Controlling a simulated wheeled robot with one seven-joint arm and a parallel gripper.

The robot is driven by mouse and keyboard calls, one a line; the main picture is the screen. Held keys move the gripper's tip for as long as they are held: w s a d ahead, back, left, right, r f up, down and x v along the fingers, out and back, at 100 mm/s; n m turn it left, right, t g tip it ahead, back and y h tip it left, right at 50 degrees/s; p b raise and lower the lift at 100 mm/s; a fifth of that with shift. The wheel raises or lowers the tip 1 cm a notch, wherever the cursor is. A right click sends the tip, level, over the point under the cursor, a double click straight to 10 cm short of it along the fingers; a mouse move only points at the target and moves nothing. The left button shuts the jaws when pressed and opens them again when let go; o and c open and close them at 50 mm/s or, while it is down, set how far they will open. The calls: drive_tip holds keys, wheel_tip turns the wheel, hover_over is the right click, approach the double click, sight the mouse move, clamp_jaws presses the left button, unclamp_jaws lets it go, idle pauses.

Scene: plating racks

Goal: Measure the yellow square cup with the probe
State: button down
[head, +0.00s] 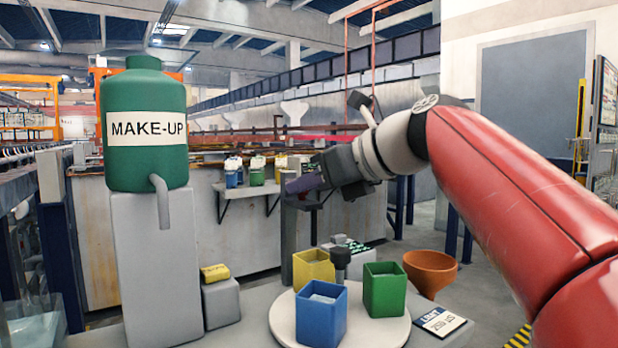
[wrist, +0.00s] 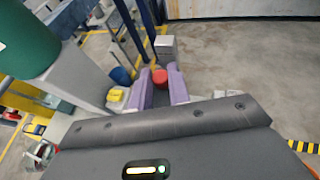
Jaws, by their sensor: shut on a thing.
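The yellow square cup (head: 313,270) stands upright at the back left of a white round plate (head: 285,322), with pale contents inside. My gripper (head: 300,184) is above and behind the cup, apart from it, with its purple fingers pointing left. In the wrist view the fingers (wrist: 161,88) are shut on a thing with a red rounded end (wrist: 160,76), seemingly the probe. The rest of that thing is hidden. A grey upright post shows just below the gripper in the head view.
A brown bowl (head: 431,271) stands right. A green MAKE-UP tank (head: 145,160) on a grey pedestal and a yellow sponge (head: 215,272) stand left.

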drive_tip(key=shift+r, duration=0.35)
drive_tip(key=c, duration=1.4)
unclamp_jaws()
drive_tip(key=shift+o, duration=0.5)
drive_tip(key=shift+f, duration=0.1)
drive_tip(key=shift+d, duration=0.1)
drive_tip(key=v, duration=0.7)
drive_tip(key=shift+s+d+p, duration=0.2)
drive_tip(key=shift+s+p, duration=0.1)
